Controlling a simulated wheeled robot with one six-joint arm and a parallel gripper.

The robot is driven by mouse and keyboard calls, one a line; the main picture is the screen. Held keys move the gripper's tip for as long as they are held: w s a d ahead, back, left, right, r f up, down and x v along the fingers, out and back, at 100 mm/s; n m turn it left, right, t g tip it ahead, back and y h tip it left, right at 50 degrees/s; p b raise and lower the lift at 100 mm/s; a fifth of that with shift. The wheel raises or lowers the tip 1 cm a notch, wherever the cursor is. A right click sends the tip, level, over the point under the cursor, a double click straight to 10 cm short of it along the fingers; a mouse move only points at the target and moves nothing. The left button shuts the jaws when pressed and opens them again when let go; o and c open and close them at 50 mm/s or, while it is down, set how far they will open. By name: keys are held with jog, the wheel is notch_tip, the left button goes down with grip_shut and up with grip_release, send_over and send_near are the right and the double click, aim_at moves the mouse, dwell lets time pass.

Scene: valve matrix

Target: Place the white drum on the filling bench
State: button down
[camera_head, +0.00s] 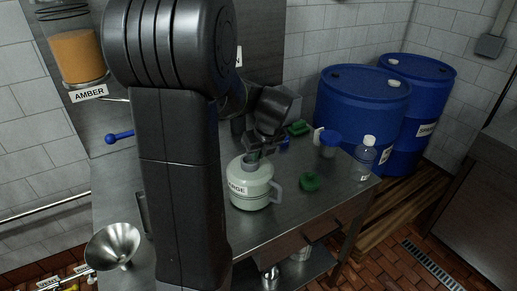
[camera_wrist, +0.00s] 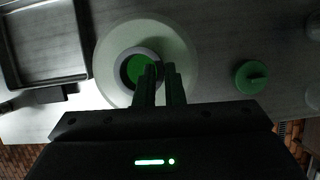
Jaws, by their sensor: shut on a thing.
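The white drum (camera_head: 251,185), a pale rounded jug with a grey side handle and a label ending in "RGE", is upright at the steel bench (camera_head: 262,232). I cannot tell whether its base touches the top. In the wrist view the drum (camera_wrist: 109,62) is seen from above, its grey neck ring open with green inside. My gripper (camera_head: 254,155) points down at the neck from above. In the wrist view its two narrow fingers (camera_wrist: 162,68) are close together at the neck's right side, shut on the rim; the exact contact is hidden.
A green cap (camera_head: 310,182) lies right of the drum. A clear bottle (camera_head: 364,160) and a blue-lidded jar (camera_head: 329,146) stand farther right. A metal funnel (camera_head: 112,246) is at left. Blue barrels (camera_head: 361,112) stand behind the bench. A dark tray (camera_wrist: 45,45) is left of the drum.

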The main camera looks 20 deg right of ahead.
jog(key=shift+r, duration=0.1)
jog(key=c, duration=1.5)
grip_release()
jog(key=b+v, duration=0.1)
jog(key=v, duration=1.1)
